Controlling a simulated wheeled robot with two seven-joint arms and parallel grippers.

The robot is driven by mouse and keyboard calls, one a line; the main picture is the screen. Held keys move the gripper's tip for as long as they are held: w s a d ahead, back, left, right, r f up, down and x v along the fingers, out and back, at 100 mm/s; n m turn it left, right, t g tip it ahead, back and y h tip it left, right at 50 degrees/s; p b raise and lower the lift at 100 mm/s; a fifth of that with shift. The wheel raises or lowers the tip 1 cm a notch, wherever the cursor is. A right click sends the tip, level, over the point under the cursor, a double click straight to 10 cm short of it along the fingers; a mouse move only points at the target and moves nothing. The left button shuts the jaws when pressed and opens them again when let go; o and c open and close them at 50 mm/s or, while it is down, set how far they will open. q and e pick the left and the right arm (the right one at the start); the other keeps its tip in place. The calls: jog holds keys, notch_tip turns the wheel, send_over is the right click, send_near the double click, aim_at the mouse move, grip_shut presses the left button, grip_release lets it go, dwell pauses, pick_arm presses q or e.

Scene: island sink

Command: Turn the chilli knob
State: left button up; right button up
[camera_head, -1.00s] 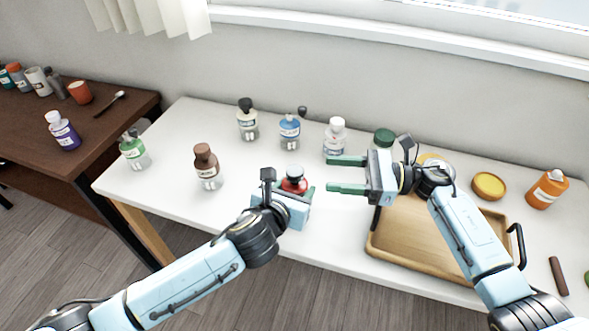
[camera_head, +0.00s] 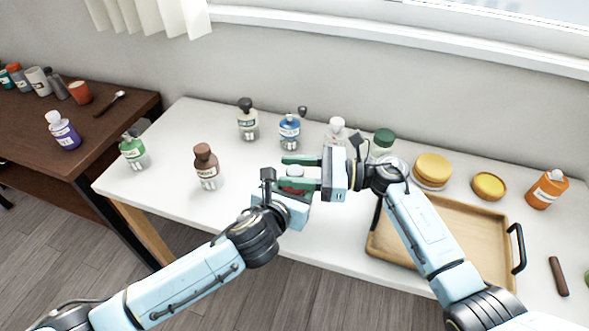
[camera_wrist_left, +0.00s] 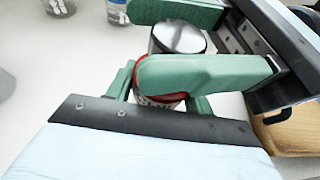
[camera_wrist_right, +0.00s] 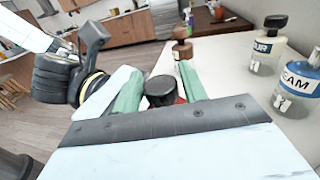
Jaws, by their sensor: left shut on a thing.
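The chilli bottle (camera_wrist_left: 162,100) is a small red jar with a dark, shiny round knob (camera_wrist_left: 178,37) on top. It stands near the table's front edge, and its label is mostly hidden. My left gripper (camera_head: 292,197) is shut on the jar's body from the front. My right gripper (camera_head: 299,173) is open, its green fingers on either side of the knob; the knob also shows between them in the right wrist view (camera_wrist_right: 160,90). I cannot tell whether either finger touches the knob.
A brown-capped bottle (camera_head: 206,168) stands to the left. Bottles with black (camera_head: 247,120), blue (camera_head: 290,132) and white (camera_head: 337,128) tops stand behind. A wooden tray (camera_head: 480,262) lies to the right, partly under my right arm.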

jog(key=c, duration=0.6)
jog(key=shift+m+t, duration=0.8)
jog(key=shift+t, duration=0.4)
jog(key=shift+c, duration=0.2)
jog(key=o, duration=1)
jog(key=shift+d, duration=0.15)
jog(key=v, duration=1.1)
jog(key=shift+s+d+r, duration=0.15)
jog(key=shift+d+r, duration=0.05)
jog(key=shift+d, duration=0.2)
